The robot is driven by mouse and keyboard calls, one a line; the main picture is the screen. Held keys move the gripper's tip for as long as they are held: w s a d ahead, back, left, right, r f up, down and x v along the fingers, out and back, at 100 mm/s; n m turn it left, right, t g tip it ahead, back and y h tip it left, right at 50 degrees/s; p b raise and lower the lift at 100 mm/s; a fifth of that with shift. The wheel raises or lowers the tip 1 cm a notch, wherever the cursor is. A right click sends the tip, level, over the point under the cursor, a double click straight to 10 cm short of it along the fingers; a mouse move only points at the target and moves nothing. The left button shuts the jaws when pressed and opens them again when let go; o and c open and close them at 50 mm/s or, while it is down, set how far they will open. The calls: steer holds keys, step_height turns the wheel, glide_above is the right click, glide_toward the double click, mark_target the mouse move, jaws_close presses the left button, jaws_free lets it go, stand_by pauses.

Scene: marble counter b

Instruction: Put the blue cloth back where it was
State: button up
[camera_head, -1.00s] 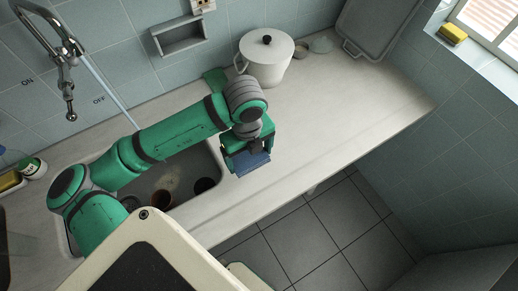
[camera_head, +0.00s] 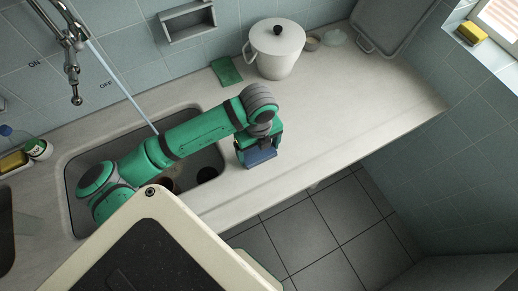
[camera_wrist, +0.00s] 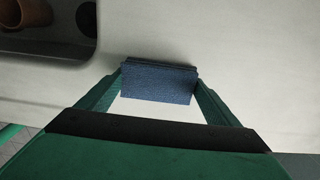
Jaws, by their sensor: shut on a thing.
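The blue cloth (camera_head: 261,156) is a small folded dark-blue piece over the counter beside the sink's right edge. It also shows in the wrist view (camera_wrist: 159,83), between the two green fingers. My gripper (camera_head: 258,150) is shut on it, and in the wrist view its fingertips (camera_wrist: 159,75) press the cloth's two sides. I cannot tell whether the cloth touches the counter (camera_head: 340,110). A green cloth (camera_head: 226,71) lies flat on the counter near the wall, left of the pot.
A white lidded pot (camera_head: 276,50) stands at the back, with small dishes (camera_head: 333,38) and a grey tray (camera_head: 383,22) to its right. The sink (camera_head: 90,160) is at left with brown cups inside. The counter right of my gripper is clear. A yellow sponge (camera_head: 472,32) sits on the windowsill.

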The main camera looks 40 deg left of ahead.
mark_target(259, 151)
steer(key=shift+f, duration=0.2)
steer(key=o, duration=0.9)
steer(key=shift+w+d+f, duration=0.1)
steer(key=shift+d+f, duration=0.05)
step_height(259, 151, up, 13)
steer(key=shift+f, duration=0.1)
